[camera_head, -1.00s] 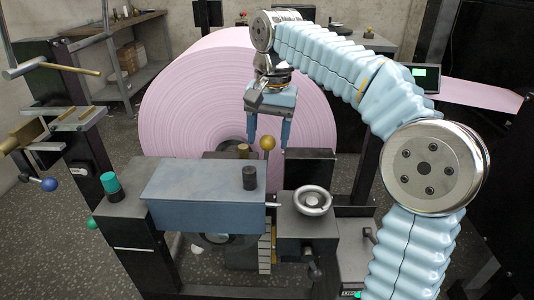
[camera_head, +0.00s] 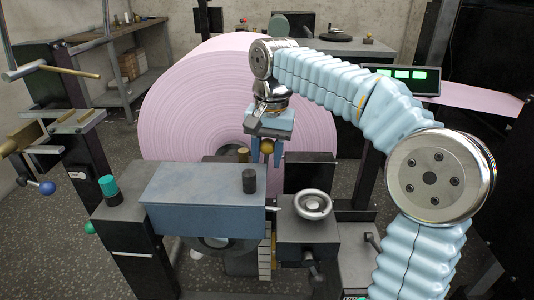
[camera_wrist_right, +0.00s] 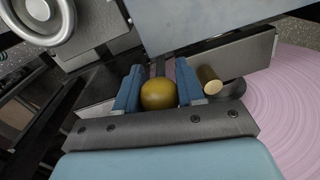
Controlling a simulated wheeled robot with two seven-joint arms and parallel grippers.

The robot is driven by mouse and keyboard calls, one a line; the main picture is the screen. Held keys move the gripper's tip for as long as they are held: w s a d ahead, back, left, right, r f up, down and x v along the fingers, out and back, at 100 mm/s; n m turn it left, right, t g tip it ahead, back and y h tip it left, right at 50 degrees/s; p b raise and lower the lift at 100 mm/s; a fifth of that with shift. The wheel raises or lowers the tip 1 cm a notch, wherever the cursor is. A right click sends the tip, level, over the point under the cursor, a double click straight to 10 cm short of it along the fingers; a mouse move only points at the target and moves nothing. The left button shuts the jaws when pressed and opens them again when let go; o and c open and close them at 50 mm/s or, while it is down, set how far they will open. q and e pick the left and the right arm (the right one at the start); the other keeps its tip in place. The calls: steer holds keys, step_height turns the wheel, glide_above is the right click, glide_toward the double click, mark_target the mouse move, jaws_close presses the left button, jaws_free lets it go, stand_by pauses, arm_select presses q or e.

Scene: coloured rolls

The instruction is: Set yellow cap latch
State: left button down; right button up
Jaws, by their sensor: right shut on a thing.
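The yellow ball-shaped cap (camera_head: 267,146) sits in front of the pink roll, behind the blue-grey machine housing. My right gripper (camera_head: 266,158) has come down over it from above, and its two blue fingers are on either side of the cap. In the right wrist view the cap (camera_wrist_right: 158,94) lies between the fingers (camera_wrist_right: 158,90), which are shut on it. The latch parts below the cap are mostly hidden. My left gripper does not show.
The large pink roll (camera_head: 185,105) stands behind. The blue-grey housing (camera_head: 205,190) and a handwheel (camera_head: 313,204) are close in front. A brass peg (camera_wrist_right: 209,80) is right beside the fingers. A display (camera_head: 405,76) stands at right.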

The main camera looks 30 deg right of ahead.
mark_target(301, 166)
jaws_close()
steer(key=shift+s+d+f+y+b, duration=0.15)
steer(key=shift+s+d+y+b, duration=0.2)
steer(key=shift+d+b, duration=0.15)
steer(key=shift+t+y, duration=0.25)
steer(key=shift+t, duration=0.05)
steer(key=d, duration=0.1)
steer(key=s+d+f, duration=0.1)
steer(key=s+d, duration=0.1)
steer(key=d, duration=0.1)
steer(key=shift+s+f, duration=0.2)
steer(key=shift+f, duration=0.1)
steer(key=shift+s+d+f, duration=0.55)
steer(key=shift+d+f, duration=0.05)
steer(key=shift+d, duration=0.15)
steer(key=o, duration=1.1)
jaws_free()
steer(key=shift+w+f, duration=0.1)
steer(key=shift+r, duration=0.2)
